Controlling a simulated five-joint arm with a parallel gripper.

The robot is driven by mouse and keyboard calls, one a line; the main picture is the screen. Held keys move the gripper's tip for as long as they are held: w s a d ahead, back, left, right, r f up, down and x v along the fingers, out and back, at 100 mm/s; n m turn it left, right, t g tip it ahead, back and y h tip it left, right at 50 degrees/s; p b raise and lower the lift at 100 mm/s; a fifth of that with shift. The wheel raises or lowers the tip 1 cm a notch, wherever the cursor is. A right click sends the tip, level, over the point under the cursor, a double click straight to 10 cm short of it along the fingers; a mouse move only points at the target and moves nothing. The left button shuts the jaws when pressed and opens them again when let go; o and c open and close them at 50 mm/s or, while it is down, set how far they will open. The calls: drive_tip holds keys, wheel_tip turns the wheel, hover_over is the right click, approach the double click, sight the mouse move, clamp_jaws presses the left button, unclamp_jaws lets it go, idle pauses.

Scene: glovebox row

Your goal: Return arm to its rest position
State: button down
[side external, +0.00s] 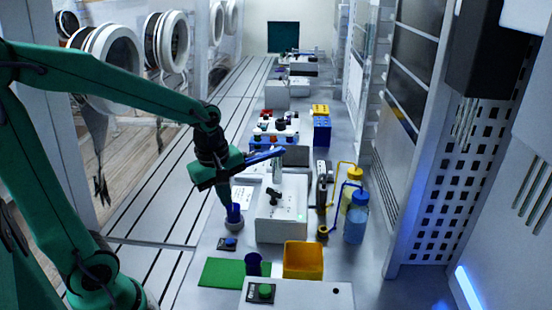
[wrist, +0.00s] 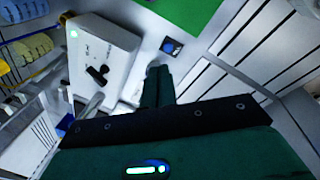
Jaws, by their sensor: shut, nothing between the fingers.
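My green arm reaches in from the left in the side external view, with my gripper (side external: 226,203) pointing down over the bench. Its slim green fingers are shut together with nothing between them; they also show in the wrist view (wrist: 158,80). The fingertips are close beside a small blue item (side external: 235,213) on a round white base (side external: 233,226). I cannot tell whether they touch. In the wrist view the fingers hide most of that spot.
A white device box with a black knob (side external: 282,217) stands just right of my gripper. Bottles (side external: 356,225), a yellow bin (side external: 303,260), a dark blue cup (side external: 253,264), a green mat (side external: 220,272) and a blue button (side external: 230,243) are around. Glove ports line the left wall.

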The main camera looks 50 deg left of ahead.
drive_tip(key=s+d+r+m+t, duration=0.3)
drive_tip(key=s+r+m, duration=0.4)
drive_tip(key=m, duration=1)
drive_tip(key=shift+s+d+r+t, duration=0.4)
drive_tip(key=shift+d+r, duration=0.2)
drive_tip(key=shift+d, duration=0.1)
